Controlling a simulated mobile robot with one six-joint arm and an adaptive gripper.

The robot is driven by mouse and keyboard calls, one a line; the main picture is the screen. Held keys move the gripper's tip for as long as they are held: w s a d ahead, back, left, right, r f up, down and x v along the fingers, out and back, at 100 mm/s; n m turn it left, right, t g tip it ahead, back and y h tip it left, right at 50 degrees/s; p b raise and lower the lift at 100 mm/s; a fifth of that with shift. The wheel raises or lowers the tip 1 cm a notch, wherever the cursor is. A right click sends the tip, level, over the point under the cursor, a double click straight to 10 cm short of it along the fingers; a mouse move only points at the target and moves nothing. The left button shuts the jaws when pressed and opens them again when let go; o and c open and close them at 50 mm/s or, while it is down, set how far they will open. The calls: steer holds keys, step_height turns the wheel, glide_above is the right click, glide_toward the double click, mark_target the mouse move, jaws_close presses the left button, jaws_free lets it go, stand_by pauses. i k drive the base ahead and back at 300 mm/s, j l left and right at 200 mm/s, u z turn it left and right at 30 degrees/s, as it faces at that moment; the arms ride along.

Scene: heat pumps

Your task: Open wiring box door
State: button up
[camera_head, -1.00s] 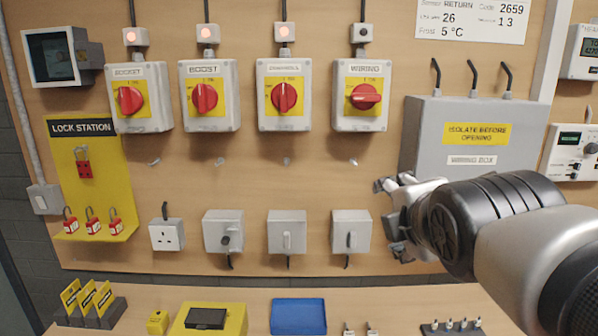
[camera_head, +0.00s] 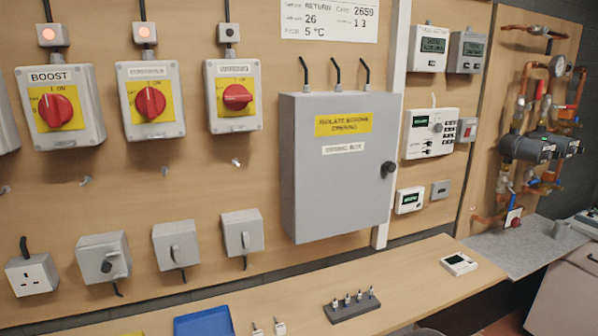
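The wiring box (camera_head: 334,200) is a grey cabinet on the wooden wall board, near the middle of the head view. Its door is shut. A round black knob (camera_head: 388,168) sits at the door's right edge. The wiring isolator (camera_head: 235,97), left of the box, has a red handle (camera_head: 237,97) lying roughly level on a yellow plate, and the lamp above it (camera_head: 228,33) is dark. My gripper and arm are not in view.
Two other isolators (camera_head: 150,101) have lit lamps. Controllers (camera_head: 430,133) sit right of the box, with copper pipes and pumps (camera_head: 530,147) farther right. Below, the bench (camera_head: 410,285) holds a blue tray (camera_head: 204,322), a dark block with pegs (camera_head: 352,306) and a small white device (camera_head: 459,264).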

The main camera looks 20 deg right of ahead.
mark_target(345, 146)
steer(key=i+z, duration=0.15)
steer(key=z, duration=0.25)
steer(key=i+z, duration=0.15)
steer(key=z, duration=0.25)
steer(key=i+z, duration=0.15)
steer(key=z, duration=0.25)
